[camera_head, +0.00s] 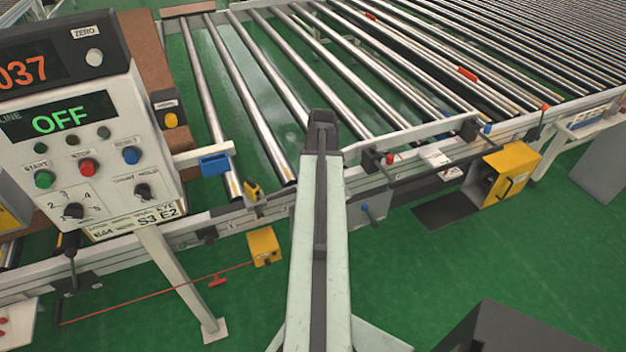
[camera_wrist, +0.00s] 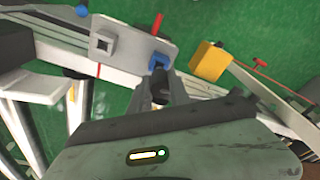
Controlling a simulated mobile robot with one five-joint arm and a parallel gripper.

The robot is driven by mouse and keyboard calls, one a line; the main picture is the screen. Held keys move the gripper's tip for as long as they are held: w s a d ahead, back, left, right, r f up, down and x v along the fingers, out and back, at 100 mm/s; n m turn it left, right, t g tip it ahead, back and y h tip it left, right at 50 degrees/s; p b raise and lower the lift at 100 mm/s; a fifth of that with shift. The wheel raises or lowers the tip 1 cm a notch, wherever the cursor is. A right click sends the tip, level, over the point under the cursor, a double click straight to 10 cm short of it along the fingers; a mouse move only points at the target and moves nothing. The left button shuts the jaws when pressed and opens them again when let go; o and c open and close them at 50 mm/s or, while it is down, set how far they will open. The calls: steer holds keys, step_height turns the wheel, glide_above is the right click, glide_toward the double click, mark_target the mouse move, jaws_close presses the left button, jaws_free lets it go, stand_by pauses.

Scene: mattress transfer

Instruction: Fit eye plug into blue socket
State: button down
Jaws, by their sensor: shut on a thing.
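In the wrist view, a blue U-shaped socket (camera_wrist: 160,56) sits at the right end of a light grey plate. My gripper (camera_wrist: 161,97) is just below it in that picture and is shut on a dark piece, apparently the eye plug (camera_wrist: 160,86). The plug's far end is at or very near the blue socket; I cannot tell whether it is inside. The fingers and the plug are partly hidden by my wrist. In the head view my arm hides the gripper and plug.
The grey plate also has a square grey socket (camera_wrist: 104,43). A yellow box (camera_wrist: 209,62) stands to the right. In the head view, a blue block (camera_head: 215,164), a yellow-black piece (camera_head: 252,190) and a control panel (camera_head: 85,140) are left of my arm. Rollers (camera_head: 400,75) lie behind.

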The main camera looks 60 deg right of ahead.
steer(key=shift+f, duration=0.2)
steer(key=shift+f+b, duration=0.3)
steer(key=shift+b, duration=0.2)
steer(key=shift+f+b, duration=1.15)
steer(key=c, duration=1.1)
jaws_free()
steer(key=shift+c, duration=0.2)
steer(key=shift+r, duration=0.1)
steer(key=r+p, duration=0.5)
steer(key=s+r+p, duration=0.1)
steer(key=r+p, duration=0.1)
steer(key=p, duration=0.1)
steer(key=shift+r, duration=0.4)
steer(key=shift+f, duration=0.1)
